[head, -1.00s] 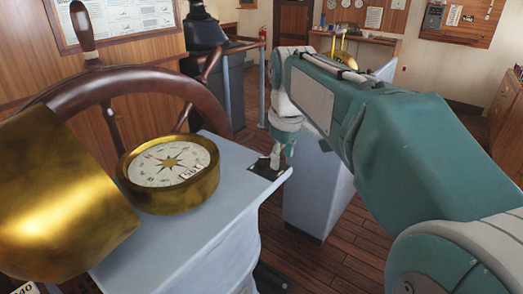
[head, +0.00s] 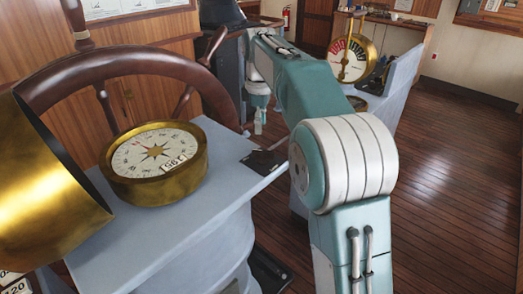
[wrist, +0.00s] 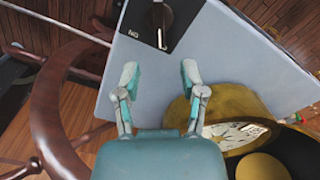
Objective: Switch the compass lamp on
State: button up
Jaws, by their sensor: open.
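The brass compass (head: 155,165) with a white card sits on the grey-blue binnacle top (head: 220,185), and shows partly at the lower right of the wrist view (wrist: 233,103). A black switch plate (head: 262,162) lies at the top's right edge. In the wrist view, the plate (wrist: 140,22) carries a dark rotary knob (wrist: 157,20) with a light mark and an "ON" label to its left. My gripper (wrist: 160,78) is open and empty, its fingertips apart and short of the knob in the picture. In the head view, my gripper (head: 258,122) hangs beyond the plate, not visibly touching it.
The wooden steering wheel (head: 50,70) stands behind the binnacle. A large brass hood (head: 40,190) is left of the compass. A brass telegraph dial (head: 351,58) stands further back. Wooden floor is open at the right (head: 440,170).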

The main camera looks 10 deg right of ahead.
aim_at(262, 152)
jog(key=f, duration=0.8)
jog(key=shift+d+f, duration=0.3)
jog(key=shift+d, duration=0.05)
jog(key=shift+a+f, duration=0.2)
jog(key=shift+f, duration=0.2)
grip_shut()
